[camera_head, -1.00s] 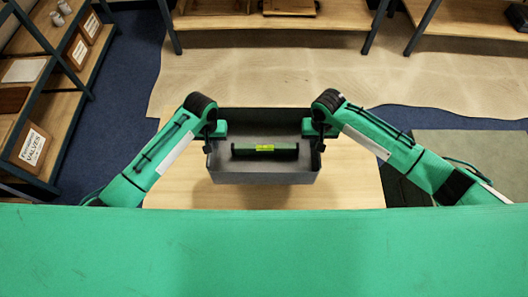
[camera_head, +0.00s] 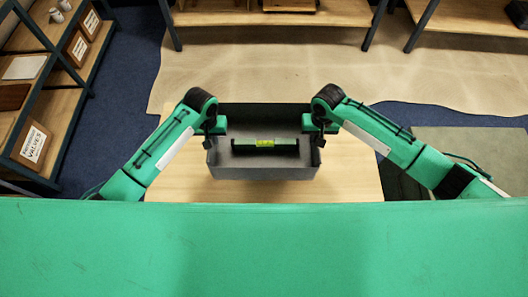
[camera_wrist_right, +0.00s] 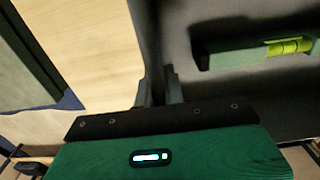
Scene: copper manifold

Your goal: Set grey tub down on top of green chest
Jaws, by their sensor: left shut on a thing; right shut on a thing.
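The grey tub (camera_head: 262,172) is upright in front of me over a pale wooden tabletop (camera_head: 180,180). A green spirit level with a yellow vial (camera_head: 265,143) lies inside it. My left gripper (camera_head: 211,132) is shut on the tub's left wall. My right gripper (camera_head: 318,134) is shut on its right wall. The right wrist view shows that gripper (camera_wrist_right: 159,88) at the wall, with the tub's inside (camera_wrist_right: 230,95) and the level (camera_wrist_right: 240,55) to the right. I cannot tell the gap under the tub. I cannot make out a green chest.
A shelf unit with labelled boxes (camera_head: 33,143) stands at the left. Wooden shelves (camera_head: 270,14) line the back. A crumpled tan sheet (camera_head: 270,65) covers the floor beyond the table, and a grey-green mat (camera_head: 475,150) lies at the right.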

